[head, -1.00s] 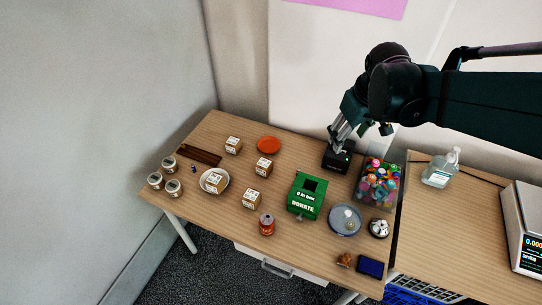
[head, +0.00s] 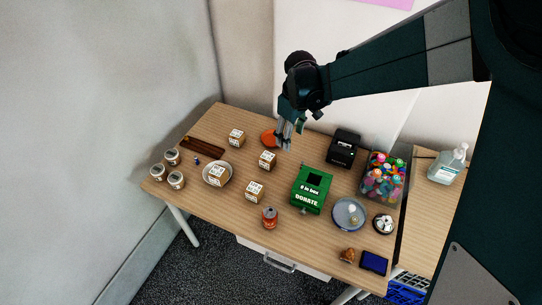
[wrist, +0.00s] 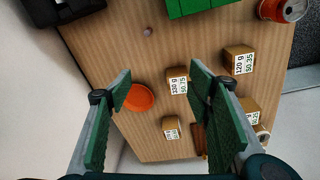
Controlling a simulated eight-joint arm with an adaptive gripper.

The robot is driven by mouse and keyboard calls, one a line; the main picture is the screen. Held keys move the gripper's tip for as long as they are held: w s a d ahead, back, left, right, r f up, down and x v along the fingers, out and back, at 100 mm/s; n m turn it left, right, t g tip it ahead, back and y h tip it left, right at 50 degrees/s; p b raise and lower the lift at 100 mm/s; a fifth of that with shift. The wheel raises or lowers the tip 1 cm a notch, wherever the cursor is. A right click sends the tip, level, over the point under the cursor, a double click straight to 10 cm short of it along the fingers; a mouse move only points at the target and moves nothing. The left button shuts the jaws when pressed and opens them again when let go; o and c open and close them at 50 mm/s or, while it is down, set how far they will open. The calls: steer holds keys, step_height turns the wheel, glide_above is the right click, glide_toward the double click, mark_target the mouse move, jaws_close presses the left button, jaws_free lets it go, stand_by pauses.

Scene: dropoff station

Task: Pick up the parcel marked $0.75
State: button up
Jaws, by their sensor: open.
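The parcel marked $0.75 (wrist: 178,80) is a small brown box with a white label reading 330 g. It sits on the table near the orange dish (wrist: 138,97). By its place beside that dish, it matches the middle box (head: 267,160) in the head view. My gripper (head: 284,144) is above the table, just behind and to the right of that box. In the wrist view my gripper (wrist: 163,88) has its green-padded fingers spread apart and empty. The parcel shows between them, farther off, close to the right finger, apart from both.
Other boxes stand close by: one marked $0.35 (wrist: 238,60), one at the back (head: 236,137) and one in a bowl (head: 216,174).

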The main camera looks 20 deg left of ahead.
mark_target(268, 156)
steer(key=a+f, duration=0.3)
steer(key=s+a+f+n, duration=0.1)
steer(key=a+f, duration=0.2)
steer(key=a+f+n, duration=0.1)
steer(key=a+f, duration=0.2)
steer(key=shift+s+a+f+g+h+b, duration=0.1)
steer(key=shift+s+g+h+b, duration=0.2)
steer(key=shift+s+g+b, duration=0.1)
steer(key=shift+w+f, duration=0.1)
steer(key=shift+f, duration=1.2)
steer(key=shift+f+b, duration=0.95)
steer(key=shift+f, duration=1.65)
steer(key=c, duration=1.2)
